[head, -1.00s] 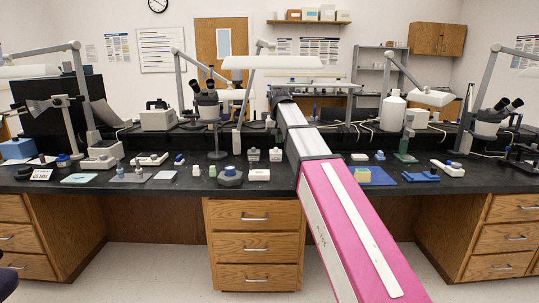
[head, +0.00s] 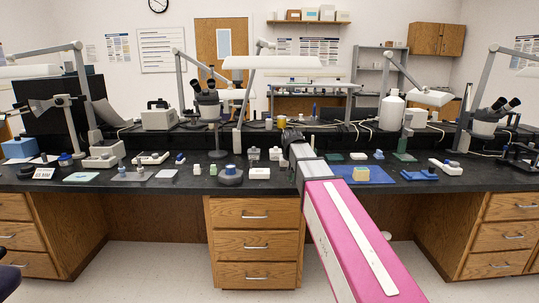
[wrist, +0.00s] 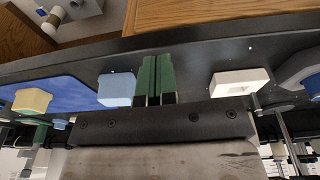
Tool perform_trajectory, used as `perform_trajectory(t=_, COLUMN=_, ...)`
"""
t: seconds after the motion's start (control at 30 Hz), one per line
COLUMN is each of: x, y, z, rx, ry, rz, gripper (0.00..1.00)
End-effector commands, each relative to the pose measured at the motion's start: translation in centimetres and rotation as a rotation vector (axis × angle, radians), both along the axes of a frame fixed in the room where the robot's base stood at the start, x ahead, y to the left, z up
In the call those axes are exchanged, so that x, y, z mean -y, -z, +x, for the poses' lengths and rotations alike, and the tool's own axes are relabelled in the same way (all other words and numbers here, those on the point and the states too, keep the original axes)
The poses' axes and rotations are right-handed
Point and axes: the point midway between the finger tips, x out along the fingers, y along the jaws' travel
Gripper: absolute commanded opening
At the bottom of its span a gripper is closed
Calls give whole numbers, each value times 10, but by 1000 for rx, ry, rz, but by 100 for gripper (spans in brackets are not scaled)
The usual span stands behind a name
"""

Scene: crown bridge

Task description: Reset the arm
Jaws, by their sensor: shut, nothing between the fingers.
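My arm (head: 345,235) reaches from the lower right of the head view over the black bench, its dark far end near the bench's middle. My gripper's fingertips cannot be made out in the head view. In the wrist view my gripper (wrist: 155,80) has two green fingers lying side by side, shut with nothing between them. The fingers appear between a light blue block (wrist: 117,88) and a white block with a slot (wrist: 240,82). I cannot tell how high they are above the bench.
A blue mat (head: 385,178) with a tan block (head: 361,174) lies right of my arm. A white block (head: 259,173) and a grey round base (head: 230,176) stand left of it. Microscopes (head: 207,103) and lamp arms rise behind. Wooden drawers (head: 253,246) are below the bench.

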Motion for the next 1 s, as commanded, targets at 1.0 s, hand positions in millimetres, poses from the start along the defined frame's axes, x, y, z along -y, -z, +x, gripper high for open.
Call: perform_trajectory(t=1.0, x=101, y=268, z=-222, rx=-177, ry=7, rz=10, gripper=0)
